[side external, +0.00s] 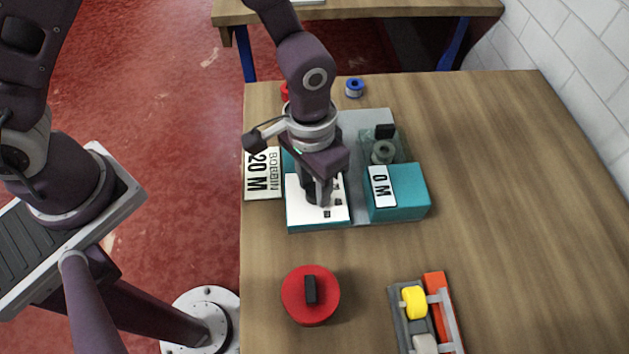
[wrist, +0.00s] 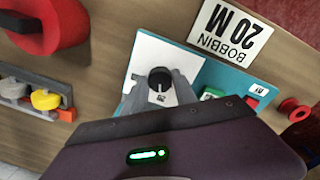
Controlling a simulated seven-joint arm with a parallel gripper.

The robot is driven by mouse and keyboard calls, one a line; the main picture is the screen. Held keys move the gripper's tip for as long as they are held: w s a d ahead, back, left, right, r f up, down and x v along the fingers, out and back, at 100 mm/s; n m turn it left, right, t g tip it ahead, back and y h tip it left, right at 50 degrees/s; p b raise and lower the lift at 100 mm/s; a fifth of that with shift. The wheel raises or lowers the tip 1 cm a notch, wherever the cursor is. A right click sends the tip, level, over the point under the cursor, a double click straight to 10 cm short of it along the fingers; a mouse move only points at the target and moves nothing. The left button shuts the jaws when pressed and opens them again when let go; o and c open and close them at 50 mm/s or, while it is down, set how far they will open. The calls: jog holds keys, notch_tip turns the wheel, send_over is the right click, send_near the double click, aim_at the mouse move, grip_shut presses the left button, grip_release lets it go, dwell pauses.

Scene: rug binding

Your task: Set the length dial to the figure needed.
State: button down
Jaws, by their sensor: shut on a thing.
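The length dial is a black round knob (wrist: 159,79) on the white top plate (side external: 301,214) of a teal machine. My gripper (side external: 320,199) points down over the plate. In the wrist view its two grey fingers (wrist: 160,93) are shut on the dial's sides. In the side view my fingers mostly hide the dial. A white label on the teal block to the right reads 0 M (side external: 381,187). A card reading BOBBIN 20 M (side external: 262,174) lies left of the machine; it also shows in the wrist view (wrist: 231,36).
A red drum with a black handle (side external: 311,295) stands at the front. A rack with yellow and white rollers (side external: 414,301) is at front right. A blue spool (side external: 354,88) and a red spool (wrist: 293,108) are behind the machine. The table's right side is clear.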

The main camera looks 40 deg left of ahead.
aim_at(312, 187)
jog(key=c, duration=1)
grip_release()
jog(key=shift+r, duration=0.1)
jog(key=r, duration=0.7)
jog(key=shift+a+r, duration=0.15)
jog(key=shift+a, duration=0.15)
jog(key=s+a+r+n+t, duration=0.1)
jog(key=s+a+r+t, duration=0.2)
jog(key=a+r, duration=1.05)
jog(key=s+a+r+n+t, duration=0.1)
jog(key=s+a+r, duration=0.3)
jog(key=s, duration=0.5)
jog(key=shift+s+a+t+y, duration=0.3)
jog(key=shift+a+t, duration=0.3)
jog(key=shift+t, duration=0.3)
